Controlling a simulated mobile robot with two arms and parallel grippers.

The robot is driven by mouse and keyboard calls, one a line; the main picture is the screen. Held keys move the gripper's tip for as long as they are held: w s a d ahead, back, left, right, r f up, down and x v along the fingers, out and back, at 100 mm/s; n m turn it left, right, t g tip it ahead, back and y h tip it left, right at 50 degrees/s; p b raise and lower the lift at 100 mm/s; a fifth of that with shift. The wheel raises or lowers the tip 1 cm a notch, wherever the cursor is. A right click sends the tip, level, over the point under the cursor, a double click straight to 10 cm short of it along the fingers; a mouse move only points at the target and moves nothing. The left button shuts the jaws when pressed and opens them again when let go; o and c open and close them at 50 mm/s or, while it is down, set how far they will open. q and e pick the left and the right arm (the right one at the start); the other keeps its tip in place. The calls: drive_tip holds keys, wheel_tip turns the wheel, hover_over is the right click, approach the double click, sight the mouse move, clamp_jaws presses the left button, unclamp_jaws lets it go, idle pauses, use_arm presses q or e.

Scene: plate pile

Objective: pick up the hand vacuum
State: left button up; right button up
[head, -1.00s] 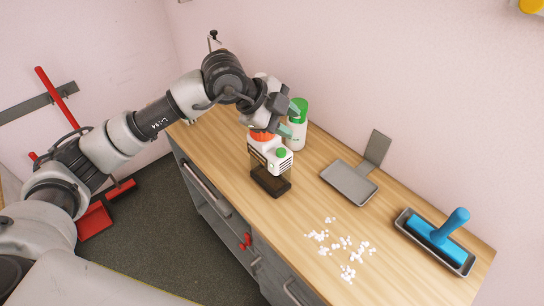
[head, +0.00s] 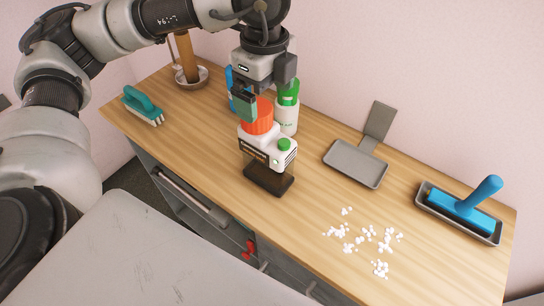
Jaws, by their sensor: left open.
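The hand vacuum (head: 262,150) stands on the wooden counter, in the middle of the head view. It has an orange-red top (head: 257,115), a white body with a green button, and a dark, see-through lower part. My left gripper (head: 245,104) is right above and partly in front of the orange-red top, pointing down. It is open, and one green-padded finger shows clearly. I cannot tell whether the fingers touch the vacuum. My right gripper is not in view.
A white bottle with a green cap (head: 287,115) stands close behind the vacuum. A grey dustpan (head: 355,164), white crumbs (head: 381,269) and a tray (head: 494,238) with a blue-handled tool (head: 479,195) are to the right. A teal brush (head: 143,105) lies left.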

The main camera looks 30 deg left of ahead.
sight(268, 129)
use_arm(q)
wheel_tip(268, 129, down, 2)
drive_tip(key=shift+d+f, duration=0.1)
drive_tip(key=shift+f, duration=0.45)
wheel_tip(268, 129, down, 4)
drive_tip(key=shift+f+p, duration=0.1)
drive_tip(key=shift+p, duration=0.9)
drive_tip(key=shift+w+f, duration=0.1)
drive_tip(key=shift+f, duration=0.5)
drive_tip(key=c, duration=0.9)
drive_tip(key=shift+r, duration=0.1)
clamp_jaws()
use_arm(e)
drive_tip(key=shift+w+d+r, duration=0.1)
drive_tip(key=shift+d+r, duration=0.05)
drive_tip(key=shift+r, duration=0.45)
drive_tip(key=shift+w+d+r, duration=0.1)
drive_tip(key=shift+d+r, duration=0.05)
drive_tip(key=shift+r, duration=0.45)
